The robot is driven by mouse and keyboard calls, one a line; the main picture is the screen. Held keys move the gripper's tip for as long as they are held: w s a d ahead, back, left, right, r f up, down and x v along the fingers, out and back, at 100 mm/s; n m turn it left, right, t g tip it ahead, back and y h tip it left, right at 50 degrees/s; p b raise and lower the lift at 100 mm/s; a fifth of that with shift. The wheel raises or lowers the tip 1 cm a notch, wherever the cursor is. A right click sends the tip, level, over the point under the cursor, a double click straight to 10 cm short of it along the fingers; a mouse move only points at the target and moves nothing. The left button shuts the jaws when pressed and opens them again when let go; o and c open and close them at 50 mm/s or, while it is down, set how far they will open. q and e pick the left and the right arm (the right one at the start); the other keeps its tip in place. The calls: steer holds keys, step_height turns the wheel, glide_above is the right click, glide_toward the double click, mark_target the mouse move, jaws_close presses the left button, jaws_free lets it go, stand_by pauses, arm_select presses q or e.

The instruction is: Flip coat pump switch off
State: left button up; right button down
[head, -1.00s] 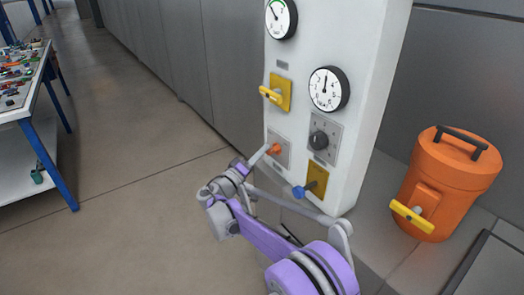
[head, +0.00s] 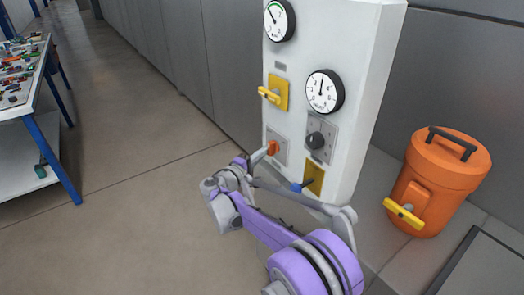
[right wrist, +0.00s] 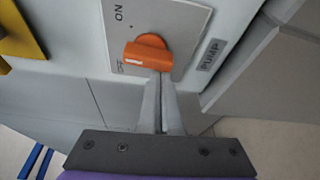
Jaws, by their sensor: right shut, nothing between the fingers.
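The pump switch is an orange handle (head: 272,147) on a grey plate low on the left of the white panel. In the right wrist view the orange handle (right wrist: 148,54) lies sideways, its white-marked end beside the OFF lettering. ON is printed at the plate's top and a PUMP label (right wrist: 211,55) is to the right. My right gripper (head: 265,152) is shut and empty, its fingertips (right wrist: 161,76) at the handle's lower edge. They look touching or very close; I cannot tell which. My left gripper is out of view.
The white panel (head: 350,60) also carries two gauges, a yellow handle (head: 269,95), a black knob (head: 315,141) and a blue handle (head: 297,187) close to my right arm. An orange barrel (head: 435,180) stands right. A table (head: 20,115) with small parts is left.

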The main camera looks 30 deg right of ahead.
steer(key=n+g+p, duration=0.1)
steer(key=n, duration=0.2)
steer(key=s+n+g+y, duration=0.1)
steer(key=n, duration=0.1)
steer(key=shift+s+f+n+p, duration=0.15)
steer(key=shift+f+n+p, duration=0.05)
steer(key=shift+n+p, duration=0.2)
steer(key=shift+s, duration=0.1)
stand_by(0.7)
steer(key=shift+d+f, duration=0.1)
steer(key=shift+f, duration=0.05)
